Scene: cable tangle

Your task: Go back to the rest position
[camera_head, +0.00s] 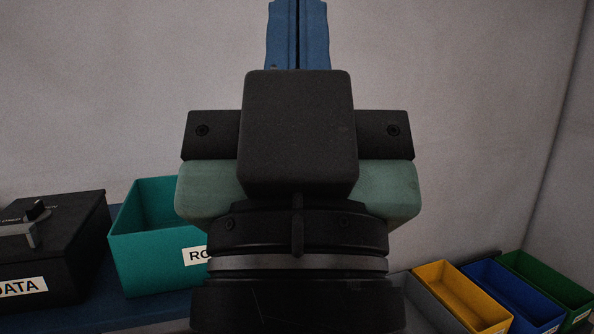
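My gripper (298,12) is raised in the middle of the camera_head view, pointing up and seen from behind. Its two blue fingers lie side by side with only a thin dark line between them, so it looks shut. No object shows between the fingers. The finger ends reach the top edge of the picture and may be cut off. My black and pale green wrist parts fill the centre and hide what is behind them. No cable is in view.
A teal bin (133,245) and a black box (75,240) labelled "DATA" stand at lower left on a dark blue surface. Yellow (464,292), blue (512,300) and green (549,285) bins stand at lower right. Plain grey walls lie behind; the gripper appears clear of everything.

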